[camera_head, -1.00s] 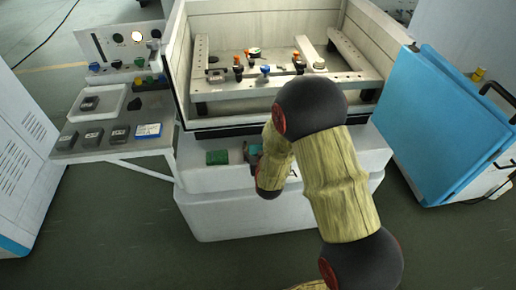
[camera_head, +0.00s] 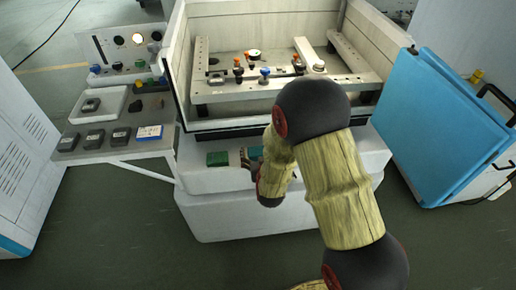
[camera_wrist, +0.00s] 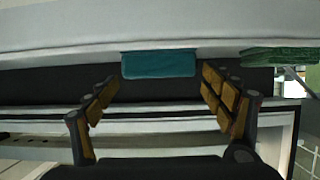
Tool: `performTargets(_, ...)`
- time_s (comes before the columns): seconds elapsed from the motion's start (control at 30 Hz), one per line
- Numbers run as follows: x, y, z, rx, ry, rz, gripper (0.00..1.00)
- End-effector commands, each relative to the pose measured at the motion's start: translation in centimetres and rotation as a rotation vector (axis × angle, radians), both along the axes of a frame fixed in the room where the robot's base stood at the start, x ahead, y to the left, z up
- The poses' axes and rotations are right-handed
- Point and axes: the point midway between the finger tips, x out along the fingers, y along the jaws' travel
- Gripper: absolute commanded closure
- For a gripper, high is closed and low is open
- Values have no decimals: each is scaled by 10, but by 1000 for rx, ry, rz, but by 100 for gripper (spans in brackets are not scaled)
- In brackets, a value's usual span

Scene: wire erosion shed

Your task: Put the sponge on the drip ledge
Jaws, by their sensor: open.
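A teal block (camera_head: 256,152), which looks like the sponge, lies on the white front ledge (camera_head: 345,162) below the machine's tank. It also shows in the wrist view (camera_wrist: 158,64), by the ledge's edge along a dark band. My gripper (camera_head: 248,160) is at the ledge beside the teal block, partly hidden by my wrist. In the wrist view my gripper (camera_wrist: 160,82) is open and empty, with the teal block beyond and between the two fingertips. Whether the fingers touch it I cannot tell.
A dark green pad (camera_head: 217,158) lies on the ledge left of the teal block. The tank (camera_head: 225,122) with fixture rails and knobs rises behind. A side table (camera_head: 105,148) with grey boxes stands left, a blue door panel (camera_head: 440,125) right. Floor in front is clear.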

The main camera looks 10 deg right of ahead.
Motion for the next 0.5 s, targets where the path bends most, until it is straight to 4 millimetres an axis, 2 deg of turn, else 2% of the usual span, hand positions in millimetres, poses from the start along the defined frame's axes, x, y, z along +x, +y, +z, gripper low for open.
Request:
performTargets(0.1, -25, 0, 14, 0, 1, 0, 18)
performTargets(0.3, -60, 0, 27, 0, 1, 1, 18)
performTargets(0.5, -80, 0, 34, 0, 0, 1, 18)
